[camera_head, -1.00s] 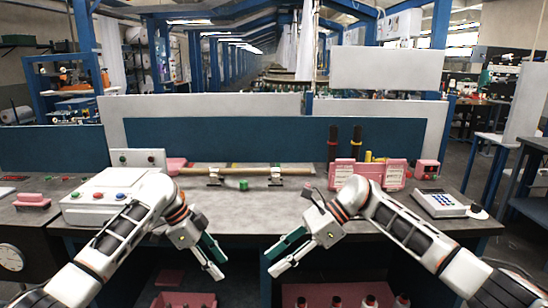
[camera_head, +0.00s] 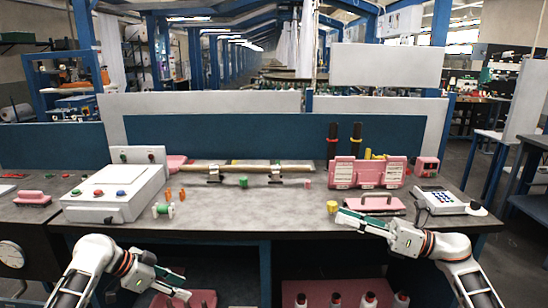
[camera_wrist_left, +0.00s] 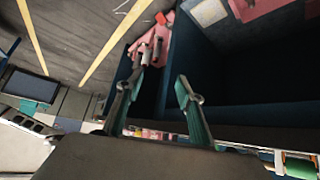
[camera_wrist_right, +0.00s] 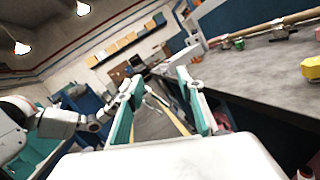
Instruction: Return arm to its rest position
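My left gripper (camera_head: 178,283) is low in the head view, in front of and below the table's front edge. In the left wrist view (camera_wrist_left: 155,100) its two green-lined fingers stand apart with nothing between them. My right gripper (camera_head: 352,222) points left at the right part of the table's front edge, below the yellow piece. In the right wrist view (camera_wrist_right: 158,105) its fingers are also apart and empty. Part of each arm is cut off by the head view's lower edge.
The grey table (camera_head: 250,218) is mostly clear in the middle. A white control box (camera_head: 112,195) stands left. A yellow piece (camera_head: 332,207), a pink handled block (camera_head: 375,204) and a keypad (camera_head: 440,202) lie right. Pink bins with bottles (camera_head: 335,300) are underneath.

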